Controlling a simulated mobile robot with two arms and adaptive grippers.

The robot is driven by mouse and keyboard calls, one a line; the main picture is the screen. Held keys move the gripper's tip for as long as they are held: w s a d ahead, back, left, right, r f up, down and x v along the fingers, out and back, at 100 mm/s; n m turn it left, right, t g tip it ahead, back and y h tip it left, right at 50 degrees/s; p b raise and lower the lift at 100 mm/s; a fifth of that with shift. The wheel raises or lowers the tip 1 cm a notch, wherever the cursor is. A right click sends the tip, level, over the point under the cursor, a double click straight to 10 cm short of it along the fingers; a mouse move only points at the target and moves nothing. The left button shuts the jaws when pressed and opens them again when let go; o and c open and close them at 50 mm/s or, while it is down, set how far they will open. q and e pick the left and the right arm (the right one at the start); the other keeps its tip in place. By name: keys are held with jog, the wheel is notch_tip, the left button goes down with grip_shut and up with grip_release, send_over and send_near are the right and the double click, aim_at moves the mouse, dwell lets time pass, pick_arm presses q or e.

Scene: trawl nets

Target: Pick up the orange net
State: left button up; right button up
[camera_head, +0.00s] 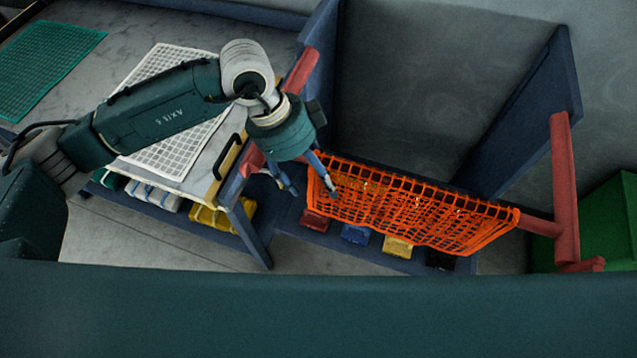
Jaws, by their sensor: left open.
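The orange net (405,208) hangs over a red horizontal bar between two dark blue side panels, right of the middle in the head view. My left arm comes in from the left, and my left gripper (312,192) points down at the net's left end. Its fingers are open, with one finger overlapping the net's left edge in the picture. I cannot tell whether it touches the net. My right gripper is not in view.
A grey table (200,35) on the left carries a white grid net (160,155) and a green net (45,62). Red, blue and yellow blocks (397,247) sit on a low shelf beneath the orange net. A green box (612,225) stands at the far right.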

pick_arm(q)
jog(key=b+x, duration=0.2)
jog(key=x, duration=0.1)
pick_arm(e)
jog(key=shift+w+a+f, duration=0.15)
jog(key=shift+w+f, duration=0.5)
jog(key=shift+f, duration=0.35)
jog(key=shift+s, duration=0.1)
